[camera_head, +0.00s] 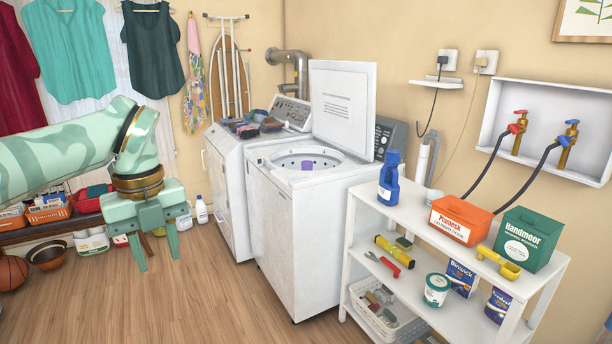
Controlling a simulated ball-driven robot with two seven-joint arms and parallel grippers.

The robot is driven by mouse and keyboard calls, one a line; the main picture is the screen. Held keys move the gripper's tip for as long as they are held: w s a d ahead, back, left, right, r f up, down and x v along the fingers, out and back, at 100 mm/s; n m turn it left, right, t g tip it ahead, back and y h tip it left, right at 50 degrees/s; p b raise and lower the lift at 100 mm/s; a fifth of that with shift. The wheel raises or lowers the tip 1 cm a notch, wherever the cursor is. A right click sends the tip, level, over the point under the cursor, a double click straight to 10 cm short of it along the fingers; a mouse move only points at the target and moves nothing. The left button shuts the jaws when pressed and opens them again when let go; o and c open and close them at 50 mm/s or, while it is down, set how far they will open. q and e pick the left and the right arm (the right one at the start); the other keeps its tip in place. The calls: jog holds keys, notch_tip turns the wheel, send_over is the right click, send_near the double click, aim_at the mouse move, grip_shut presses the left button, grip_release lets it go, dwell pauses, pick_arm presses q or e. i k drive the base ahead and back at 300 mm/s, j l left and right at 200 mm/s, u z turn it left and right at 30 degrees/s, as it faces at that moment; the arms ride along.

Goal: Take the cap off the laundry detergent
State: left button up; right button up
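A blue bottle (388,183), which looks like the laundry detergent, stands upright at the left end of the white shelf's top. Its upper part is blue too, and I cannot make out the edge of a cap. My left gripper (158,262) hangs at the left over the wooden floor, fingers pointing down. Its two fingers are spread apart with nothing between them. It is far to the left of the blue bottle, with the washers between them in the picture. My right gripper is out of view.
The white shelf (403,211) also bears an orange box (461,219), a green box (527,239) and a yellow scoop (498,262). A washer (300,184) with its lid up stands left of it. Smaller bottles stand on the floor behind my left gripper. The front floor is clear.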

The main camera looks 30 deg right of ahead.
aim_at(389, 189)
jog(key=i+z, duration=0.2)
jog(key=i, duration=0.3)
jog(key=i+j+z, duration=0.2)
jog(key=i, duration=0.25)
jog(key=i+z, duration=0.25)
jog(key=i, duration=0.25)
jog(key=i+z, duration=0.35)
jog(key=z, duration=0.15)
jog(key=i+j+z, duration=0.25)
jog(key=z, duration=0.25)
jog(key=i+j+z, duration=0.35)
jog(key=z, duration=0.15)
jog(key=i+j+z, duration=0.2)
jog(key=j+z, duration=0.3)
jog(key=i+j+z, duration=0.2)
jog(key=j+z, duration=0.25)
jog(key=i+j+z, duration=0.2)
jog(key=j, duration=0.25)
jog(key=k+l, duration=0.05)
